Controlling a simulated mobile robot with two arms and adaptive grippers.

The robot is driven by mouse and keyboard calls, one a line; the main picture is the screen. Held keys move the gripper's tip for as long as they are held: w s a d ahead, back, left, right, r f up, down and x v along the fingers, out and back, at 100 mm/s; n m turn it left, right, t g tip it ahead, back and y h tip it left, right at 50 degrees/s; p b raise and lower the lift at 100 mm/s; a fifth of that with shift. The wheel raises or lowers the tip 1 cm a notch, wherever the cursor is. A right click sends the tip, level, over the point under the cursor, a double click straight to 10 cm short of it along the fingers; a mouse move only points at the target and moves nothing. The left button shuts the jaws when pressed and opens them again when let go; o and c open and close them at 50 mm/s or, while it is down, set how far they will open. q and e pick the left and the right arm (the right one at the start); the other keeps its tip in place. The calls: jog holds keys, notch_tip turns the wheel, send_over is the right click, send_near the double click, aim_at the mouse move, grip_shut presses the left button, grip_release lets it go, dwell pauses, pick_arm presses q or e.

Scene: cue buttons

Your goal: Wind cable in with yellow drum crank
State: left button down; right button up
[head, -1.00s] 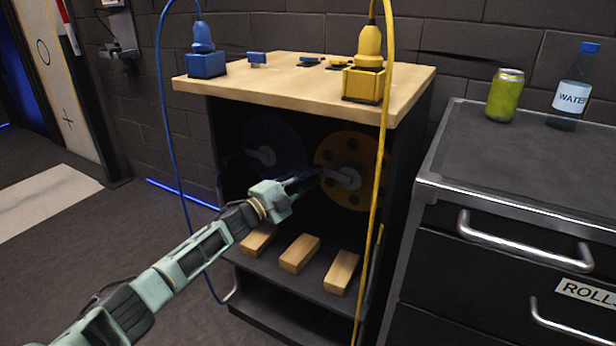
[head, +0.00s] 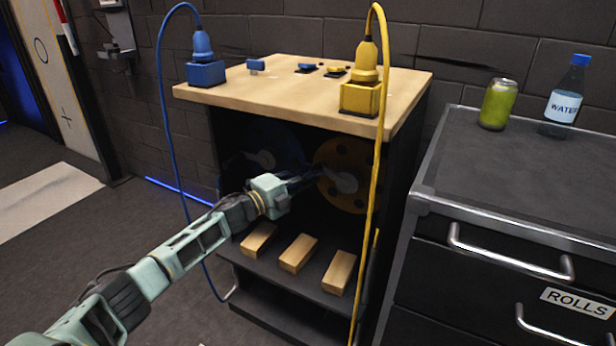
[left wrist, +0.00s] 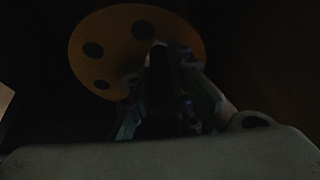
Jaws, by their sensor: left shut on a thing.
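The yellow drum (head: 330,154) sits inside the dark cabinet under the wooden top, with a pale grey crank (head: 345,183) at its middle. My left gripper (head: 312,179) reaches into the cabinet from the left and is shut on the crank's handle, which its dark fingers mostly hide. In the left wrist view the yellow drum (left wrist: 115,40) shows behind my left gripper (left wrist: 160,65); that view is very dark. The yellow cable (head: 376,190) arches from the yellow plug (head: 367,55) in its yellow socket block and hangs down the cabinet's front. My right gripper is not in view.
A blue drum (head: 287,140) with its own crank is left of the yellow one. The blue cable (head: 164,110) hangs at the left. Several wooden blocks (head: 298,254) lie on the shelf below my gripper. A drawer unit (head: 470,180) stands close at right.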

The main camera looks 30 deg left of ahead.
pick_arm(q)
jog(key=shift+d+r, duration=0.2)
jog(key=shift+d, duration=0.2)
jog(key=c, duration=2.1)
grip_release()
jog(key=o, duration=0.3)
jog(key=shift+d, duration=0.2)
jog(key=shift+o, duration=0.2)
jog(key=shift+a+f, duration=0.15)
jog(key=shift+a, duration=0.15)
jog(key=shift+s+a+f, duration=0.1)
jog(key=shift+s+a, duration=0.15)
jog(key=shift+s, duration=0.15)
jog(key=v, duration=1.1)
jog(key=shift+d, duration=0.1)
